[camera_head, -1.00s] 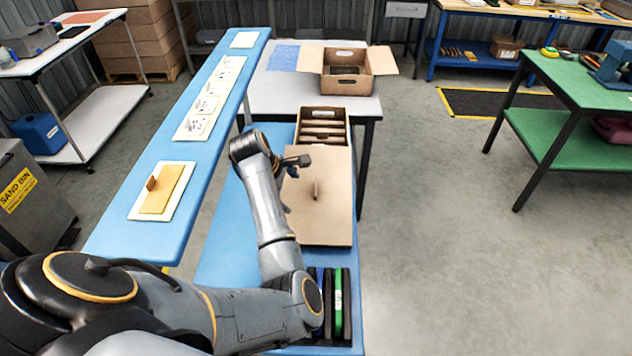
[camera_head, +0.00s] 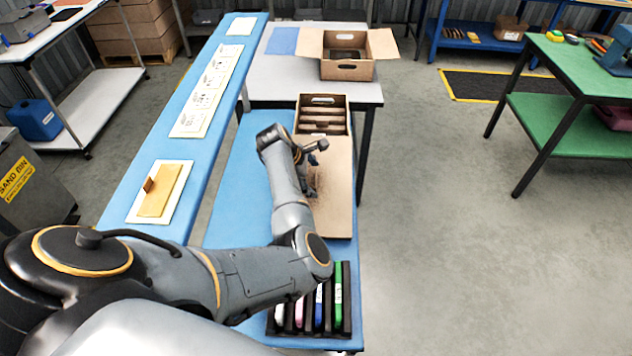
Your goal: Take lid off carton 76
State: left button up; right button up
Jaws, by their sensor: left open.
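A flat brown cardboard lid (camera_head: 338,200) lies on the blue bench, just in front of an open brown carton (camera_head: 323,128) with dividers or boards inside. No carton number is readable. My left gripper (camera_head: 315,168) is open over the left part of the lid, near its middle. The lid's small upright tab is hidden behind the gripper, and I cannot tell whether the fingers touch it. My right gripper is not in view.
A black rack (camera_head: 345,330) with coloured items stands at the bench's near end. Another open carton (camera_head: 346,70) stands on the grey table behind.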

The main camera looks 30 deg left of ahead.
pick_arm(q)
jog(key=shift+c, duration=1.3)
jog(key=shift+r, duration=0.1)
jog(key=c, duration=1.1)
